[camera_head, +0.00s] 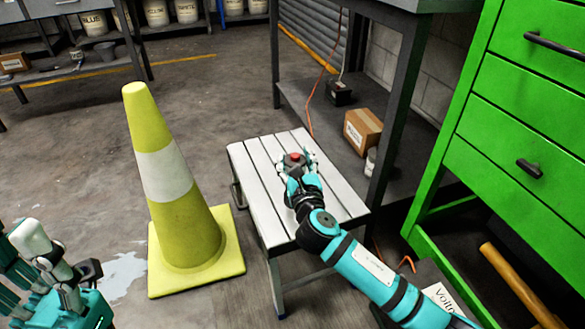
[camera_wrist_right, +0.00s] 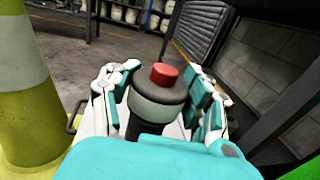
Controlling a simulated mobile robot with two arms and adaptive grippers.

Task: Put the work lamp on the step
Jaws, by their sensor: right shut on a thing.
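The work lamp (camera_wrist_right: 157,98), dark with a pale band and a red top, is held between the fingers of my right gripper (camera_head: 298,165). In the head view only its red top (camera_head: 294,157) shows clearly; the gripper hides the rest. The step (camera_head: 254,178) is a pale slatted stool beneath the gripper. The lamp is over the step's top; I cannot tell whether it touches the slats. The right gripper also shows in the wrist view (camera_wrist_right: 160,105), shut around the lamp's sides. My left gripper (camera_head: 55,265) is at the lower left, partly cut off, away from the step.
A yellow-green cone (camera_head: 185,225) with a white band stands left of the step. A green drawer cabinet (camera_head: 520,110) is at the right. Behind the step, a bench's lower shelf holds a cardboard box (camera_head: 363,131). Open floor lies at the back left.

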